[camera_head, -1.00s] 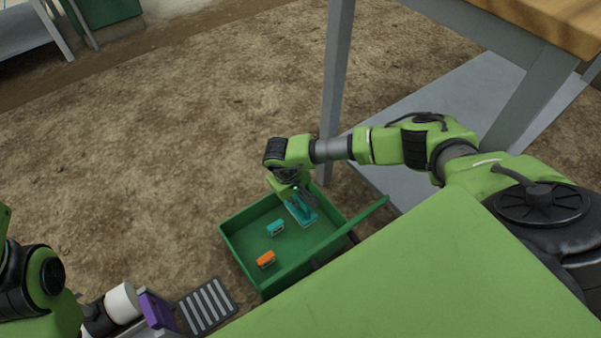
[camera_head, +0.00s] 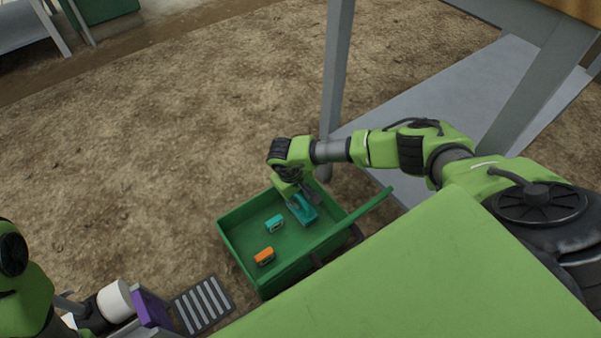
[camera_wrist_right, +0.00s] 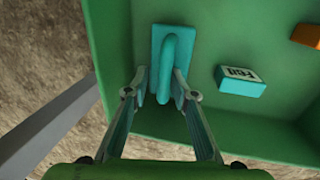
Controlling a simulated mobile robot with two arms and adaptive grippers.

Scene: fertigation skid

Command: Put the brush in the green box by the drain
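The teal brush (camera_head: 302,210) lies inside the green box (camera_head: 238,250), near the box's far right corner. Its looped handle faces up in the right wrist view (camera_wrist_right: 172,55). My right gripper (camera_head: 306,197) is over the brush inside the box. In the wrist view its two fingers (camera_wrist_right: 160,72) are spread on either side of the handle's near end, with a gap visible on the left. Contact on the right side is hard to tell. The drain grate (camera_head: 203,304) is left of the box.
A teal labelled block (camera_head: 275,224) and an orange block (camera_head: 264,256) lie in the box. A white cylinder (camera_head: 114,300) and a purple block (camera_head: 152,309) are at the lower left.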

